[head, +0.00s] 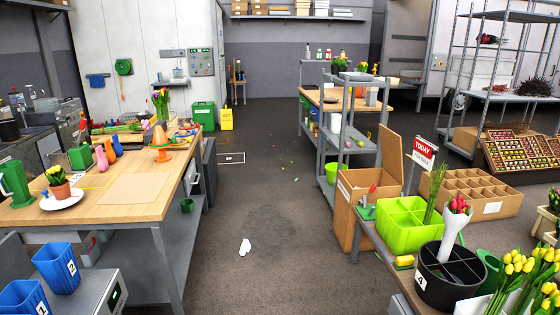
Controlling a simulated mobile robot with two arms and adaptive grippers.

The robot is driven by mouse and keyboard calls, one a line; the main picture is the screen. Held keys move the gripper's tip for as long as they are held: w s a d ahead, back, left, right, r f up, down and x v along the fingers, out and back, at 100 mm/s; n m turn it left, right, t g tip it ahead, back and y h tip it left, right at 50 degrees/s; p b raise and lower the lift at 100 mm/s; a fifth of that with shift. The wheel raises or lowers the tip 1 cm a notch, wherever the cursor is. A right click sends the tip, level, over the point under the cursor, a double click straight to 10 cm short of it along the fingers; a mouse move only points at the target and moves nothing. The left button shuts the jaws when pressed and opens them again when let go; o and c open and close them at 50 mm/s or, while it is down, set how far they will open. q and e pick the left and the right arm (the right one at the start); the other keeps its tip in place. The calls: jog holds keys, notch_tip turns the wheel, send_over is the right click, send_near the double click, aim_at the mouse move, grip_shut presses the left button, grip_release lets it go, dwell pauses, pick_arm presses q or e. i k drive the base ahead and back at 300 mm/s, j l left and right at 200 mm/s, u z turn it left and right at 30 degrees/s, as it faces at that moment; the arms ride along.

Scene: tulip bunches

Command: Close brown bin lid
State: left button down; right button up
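The brown bin (346,222) stands on the floor right of centre, between the grey shelf rack and the table with the green divided tray. Its brown lid (391,158) stands open, raised roughly upright at the bin's right rear side. A red-handled item (372,188) shows at the bin's opening; I cannot tell whether it is inside or in front. The bin's lower right part is hidden by the right table. Neither of my grippers is in view.
A green divided tray (402,236) and a black bucket (433,290) crowd the right table. A wooden workbench (130,190) stands at left. A cardboard divider box (492,208) lies right of the lid.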

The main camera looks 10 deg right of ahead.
aim_at(391, 145)
jog(key=i+z, duration=0.15)
jog(key=i, duration=0.6)
jog(key=i+j+z, duration=0.1)
jog(key=i, duration=0.65)
jog(key=i+j+z, duration=0.15)
jog(key=i, duration=0.6)
